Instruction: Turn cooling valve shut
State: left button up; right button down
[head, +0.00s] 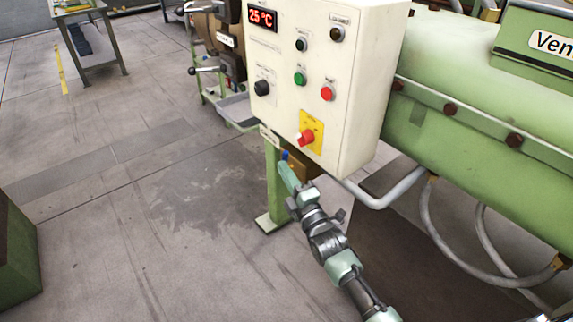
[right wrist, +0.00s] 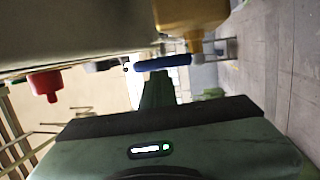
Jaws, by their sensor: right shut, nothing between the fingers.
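The cooling valve shows in the right wrist view as a brass body (right wrist: 190,14) with a blue lever handle (right wrist: 163,62). In the head view the blue handle (head: 285,155) is a small spot under the control box, mostly hidden. My right gripper (head: 283,168) reaches up beside the green post to the valve, its fingers shut and empty. In the right wrist view the closed fingers (right wrist: 156,78) end right at the blue handle; I cannot tell whether they touch it. My left gripper is not in view.
The white control box (head: 357,90) hangs just above my right gripper, with a red rotary switch (head: 306,137) on its front. A green post (head: 274,190) stands to the left. A grey pipe (head: 385,197) and the green machine (head: 460,120) lie to the right.

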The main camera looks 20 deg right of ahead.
jog(key=shift+w+a+r, duration=0.1)
jog(key=shift+w+r, duration=0.15)
jog(key=shift+w, duration=0.15)
jog(key=shift+r, duration=0.2)
dwell(0.4)
jog(key=shift+f, duration=0.1)
